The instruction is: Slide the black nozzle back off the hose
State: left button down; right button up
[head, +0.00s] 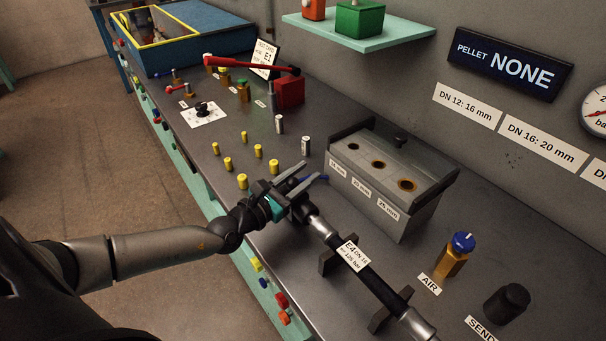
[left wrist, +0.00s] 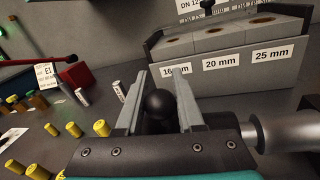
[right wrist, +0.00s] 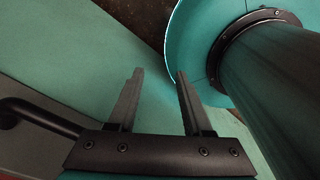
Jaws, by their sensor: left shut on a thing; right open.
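The hose (head: 378,285) lies on cradles on the bench, with a label reading E4, DN 16. My right gripper (right wrist: 159,75) is open and empty, away from the bench.
A grey pellet box (head: 375,205) with several holes stands just behind the left gripper. Yellow pellets (head: 242,181) stand to its left. A brass AIR valve (head: 455,258) and a black SEND knob (head: 507,303) are at right. Teal parts of my own body surround the right gripper.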

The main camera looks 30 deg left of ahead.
dwell(0.9)
pick_arm(q)
jog(key=a+b, duration=0.1)
jog(key=b, duration=0.1)
jog(key=w+a+b, duration=0.1)
jog(key=a+b, duration=0.1)
jog(key=shift+w+a, duration=0.2)
jog(key=shift+a, duration=0.1)
jog(key=c, duration=0.5)
grip_release()
jog(key=shift+a, duration=0.1)
jog(key=shift+c, duration=0.2)
